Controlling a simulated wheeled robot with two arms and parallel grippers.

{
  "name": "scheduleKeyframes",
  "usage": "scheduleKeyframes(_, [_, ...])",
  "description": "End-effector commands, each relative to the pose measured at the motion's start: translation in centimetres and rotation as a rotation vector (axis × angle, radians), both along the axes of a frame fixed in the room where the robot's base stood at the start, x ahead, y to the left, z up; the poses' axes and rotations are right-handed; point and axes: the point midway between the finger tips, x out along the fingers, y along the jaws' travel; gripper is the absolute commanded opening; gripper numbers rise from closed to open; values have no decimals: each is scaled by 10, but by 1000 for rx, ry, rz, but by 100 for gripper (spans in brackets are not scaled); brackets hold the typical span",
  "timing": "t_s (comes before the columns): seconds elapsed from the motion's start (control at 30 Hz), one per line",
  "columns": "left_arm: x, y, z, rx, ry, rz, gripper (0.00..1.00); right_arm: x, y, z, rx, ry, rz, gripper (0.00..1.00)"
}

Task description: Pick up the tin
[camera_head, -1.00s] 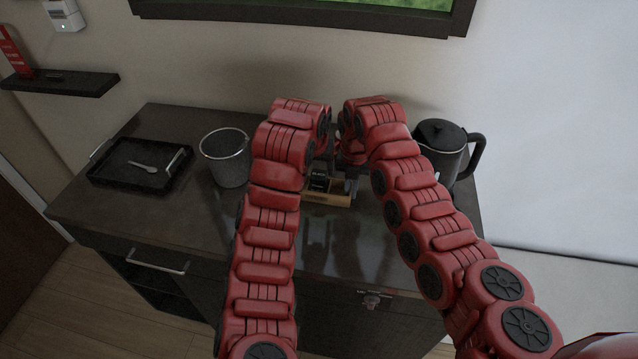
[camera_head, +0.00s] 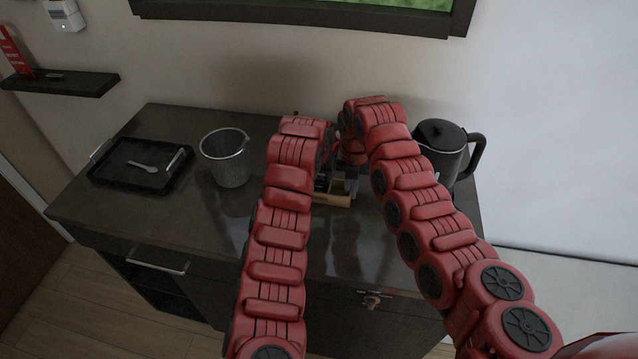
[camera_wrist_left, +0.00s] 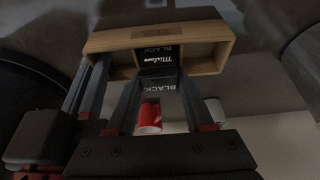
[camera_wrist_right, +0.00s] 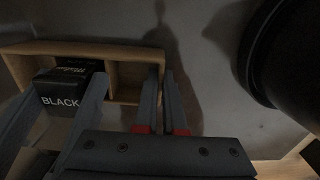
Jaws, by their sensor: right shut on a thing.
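The tin (camera_wrist_left: 157,87) is a black box marked BLACK. It sits in the middle compartment of the wooden tea box (camera_wrist_left: 208,66) and also shows in the right wrist view (camera_wrist_right: 60,99). My left gripper (camera_wrist_left: 158,66) is open, with one finger on each side of the tin; I cannot tell whether they touch it. My right gripper (camera_wrist_right: 162,76) is shut on the end wall of the tea box.
A black kettle (camera_head: 440,155) stands close to my right arm. A metal bucket (camera_head: 228,165) stands left of my left arm, with a black tray (camera_head: 105,183) farther left. A red mug (camera_wrist_left: 150,118) shows in the left wrist view. The front counter is clear.

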Motion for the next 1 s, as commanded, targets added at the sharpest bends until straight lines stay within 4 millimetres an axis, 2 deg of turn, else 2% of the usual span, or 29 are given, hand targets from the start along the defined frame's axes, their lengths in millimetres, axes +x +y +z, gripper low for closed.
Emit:
scheduleKeyframes(0.03, [0,0,0,0,0,0,19,0,0,0,0,0,0,0])
scheduleKeyframes(0.13, [0,0,0,0,0,0,1,0,0,0,0,0,0,0])
scheduleKeyframes(0.37, [0,0,0,0,0,0,0,0,0,0,0,0,0,0])
scheduleKeyframes(0.47, [1,0,7,-2,-3,1,0,0,0,0,0,0,0,0])
scheduleKeyframes(0.57, [1,0,24,-4,-3,1,0,0,0,0,0,0,0,0])
scheduleKeyframes(0.8, [1,0,76,-5,-5,2,0,0,0,0,0,0,0,0])
scheduleKeyframes(1.0, [0,0,98,-2,-1,1,0,0,0,0,0,0,0,0])
